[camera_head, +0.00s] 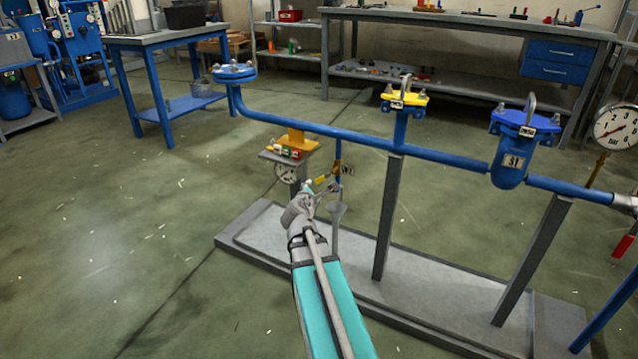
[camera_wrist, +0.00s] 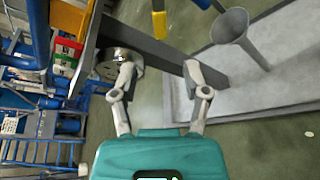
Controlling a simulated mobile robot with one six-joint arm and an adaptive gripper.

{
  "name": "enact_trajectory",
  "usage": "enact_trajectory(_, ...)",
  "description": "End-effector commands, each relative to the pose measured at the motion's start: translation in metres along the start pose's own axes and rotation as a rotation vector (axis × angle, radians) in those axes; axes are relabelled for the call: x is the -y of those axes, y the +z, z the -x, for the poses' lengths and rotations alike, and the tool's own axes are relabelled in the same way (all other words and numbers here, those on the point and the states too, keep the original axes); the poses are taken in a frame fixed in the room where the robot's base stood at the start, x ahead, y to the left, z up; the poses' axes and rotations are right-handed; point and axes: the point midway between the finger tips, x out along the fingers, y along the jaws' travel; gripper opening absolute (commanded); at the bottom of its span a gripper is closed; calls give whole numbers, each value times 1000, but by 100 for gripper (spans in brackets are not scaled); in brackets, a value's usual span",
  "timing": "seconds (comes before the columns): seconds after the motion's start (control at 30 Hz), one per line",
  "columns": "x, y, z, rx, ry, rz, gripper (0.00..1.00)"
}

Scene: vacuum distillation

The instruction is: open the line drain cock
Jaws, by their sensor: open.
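The drain cock (camera_head: 322,180) has a small yellow handle and sits at the lower end of a short blue drop pipe (camera_head: 338,155) with a tag beside it. In the wrist view a yellow handle (camera_wrist: 160,24) shows at the top edge, beyond my fingertips; the cock's body is mostly cut off there. A grey funnel (camera_head: 337,209) stands below the cock, and it also shows in the wrist view (camera_wrist: 233,28). My gripper (camera_head: 308,188) is just left of and below the handle in the head view. In the wrist view my gripper (camera_wrist: 158,68) is open, with nothing between the fingers.
The blue main pipe (camera_head: 330,130) runs above, on grey posts (camera_head: 388,215) from a grey base plate (camera_head: 425,305). The floor at left is clear.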

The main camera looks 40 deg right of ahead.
Motion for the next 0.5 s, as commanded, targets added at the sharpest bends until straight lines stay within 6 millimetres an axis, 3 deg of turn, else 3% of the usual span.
enact_trajectory(0.1,0,-1,-24,1,0,0,60)
enact_trajectory(0.5,0,-2,-82,0,1,0,60)
